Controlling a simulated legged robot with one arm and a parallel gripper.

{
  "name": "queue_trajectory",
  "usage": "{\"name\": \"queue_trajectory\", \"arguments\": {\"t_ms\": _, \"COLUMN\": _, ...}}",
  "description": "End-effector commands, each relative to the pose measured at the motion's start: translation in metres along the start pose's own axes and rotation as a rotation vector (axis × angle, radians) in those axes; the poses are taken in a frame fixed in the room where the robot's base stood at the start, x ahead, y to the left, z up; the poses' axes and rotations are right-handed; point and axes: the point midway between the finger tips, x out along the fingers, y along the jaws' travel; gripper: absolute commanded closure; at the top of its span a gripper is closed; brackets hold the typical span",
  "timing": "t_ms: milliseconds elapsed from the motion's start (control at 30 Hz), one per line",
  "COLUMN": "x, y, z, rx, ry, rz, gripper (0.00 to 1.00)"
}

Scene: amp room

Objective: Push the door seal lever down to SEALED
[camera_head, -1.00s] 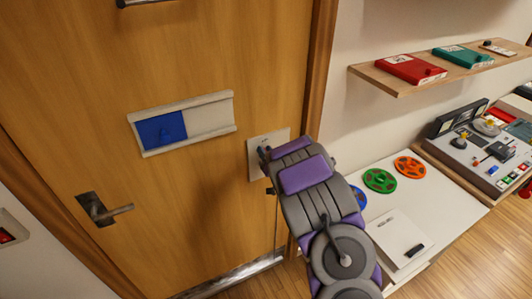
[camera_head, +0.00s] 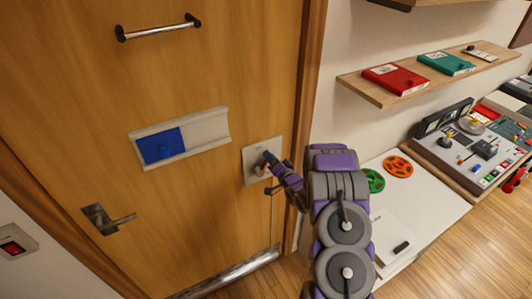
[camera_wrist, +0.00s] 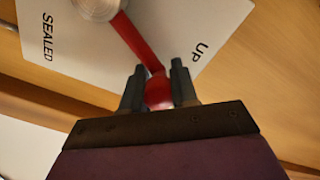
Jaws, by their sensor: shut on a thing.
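The door seal lever is a red arm (camera_wrist: 138,42) on a round silver hub (camera_wrist: 95,8), over a white plate (camera_wrist: 85,45) in the wrist view. The plate reads SEALED at left and UP at right; the lever's end lies nearer UP. My gripper (camera_wrist: 158,88) has its two dark fingers on either side of the red end and is shut on it. In the head view the plate (camera_head: 249,168) is on the right side of the door, and my gripper (camera_head: 268,161) reaches it from the right, hiding much of the lever.
The wooden door (camera_head: 110,85) has a metal handle (camera_head: 122,219), a bar (camera_head: 158,27) and a blue-and-white sliding panel (camera_head: 205,132). At right are a shelf (camera_head: 375,92) with cassettes, a white bench (camera_head: 432,205) with coloured reels, and a control console (camera_head: 455,150).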

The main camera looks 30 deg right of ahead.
Motion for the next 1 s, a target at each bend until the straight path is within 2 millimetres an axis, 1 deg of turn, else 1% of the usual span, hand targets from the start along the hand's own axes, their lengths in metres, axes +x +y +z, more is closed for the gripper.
{"name": "queue_trajectory", "arguments": {"t_ms": 33, "x": 0.000, "y": 0.002, "z": -0.005, "rx": 0.044, "ry": 0.005, "rz": 0.002, "gripper": 1.00}}
{"name": "queue_trajectory", "arguments": {"t_ms": 300, "x": 0.000, "y": 0.026, "z": -0.009, "rx": 0.298, "ry": 0.005, "rz": 0.001, "gripper": 1.00}}
{"name": "queue_trajectory", "arguments": {"t_ms": 700, "x": 0.000, "y": 0.061, "z": -0.004, "rx": 0.667, "ry": 0.004, "rz": 0.002, "gripper": 1.00}}
{"name": "queue_trajectory", "arguments": {"t_ms": 1000, "x": -0.001, "y": 0.079, "z": 0.004, "rx": 0.876, "ry": 0.006, "rz": 0.004, "gripper": 1.00}}
